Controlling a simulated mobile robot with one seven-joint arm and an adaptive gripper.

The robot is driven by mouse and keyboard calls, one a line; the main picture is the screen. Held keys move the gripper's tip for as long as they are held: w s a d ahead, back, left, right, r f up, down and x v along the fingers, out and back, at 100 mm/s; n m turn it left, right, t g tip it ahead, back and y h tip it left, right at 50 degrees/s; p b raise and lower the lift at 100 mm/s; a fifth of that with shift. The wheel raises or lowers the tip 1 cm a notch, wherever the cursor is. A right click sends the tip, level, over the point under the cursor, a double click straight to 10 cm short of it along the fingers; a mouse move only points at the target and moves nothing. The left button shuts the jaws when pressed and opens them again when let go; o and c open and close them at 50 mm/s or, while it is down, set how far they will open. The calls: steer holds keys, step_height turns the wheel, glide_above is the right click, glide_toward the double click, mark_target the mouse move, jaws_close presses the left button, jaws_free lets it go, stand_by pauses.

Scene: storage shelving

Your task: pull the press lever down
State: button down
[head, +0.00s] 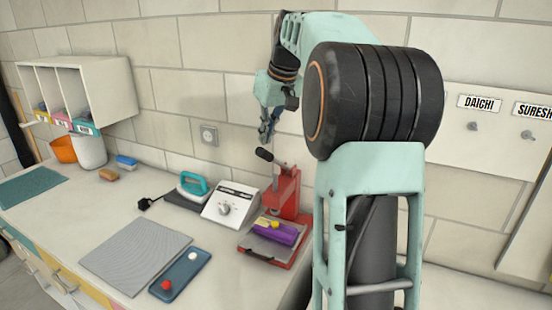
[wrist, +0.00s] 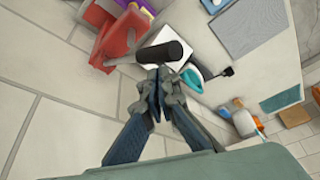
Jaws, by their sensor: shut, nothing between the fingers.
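The red press (head: 285,195) stands on the counter right of centre in the head view. Its lever (head: 264,155) has a black grip and points up and to the left. A purple and yellow item (head: 277,232) lies on the press base. My gripper (head: 266,138) is just above the lever grip, shut and empty, fingers pointing down. In the wrist view the shut fingertips (wrist: 157,82) are close to the black lever grip (wrist: 165,53), which lies across the view just beyond them. I cannot tell whether they touch. The red press (wrist: 115,40) is at the upper left there.
Left of the press are a white control box (head: 232,205) with a dial and a teal iron (head: 194,186). A grey mat (head: 137,255) and a blue tray (head: 180,272) lie nearer. A wall socket (head: 209,135) is behind. The stone wall is close behind my arm.

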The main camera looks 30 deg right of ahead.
steer(key=shift+f, duration=0.1)
stand_by(0.4)
step_height(320, 180, down, 12)
steer(key=s+a+b, duration=0.2)
steer(key=b, duration=0.8)
steer(key=shift+a+r+b, duration=0.25)
steer(key=shift+a+b, duration=0.1)
steer(key=shift+a, duration=0.05)
stand_by(0.7)
steer(key=shift+s, duration=0.1)
step_height(320, 180, up, 17)
steer(key=p, duration=1.5)
steer(key=shift+r+p, duration=0.1)
steer(key=shift+p, duration=0.2)
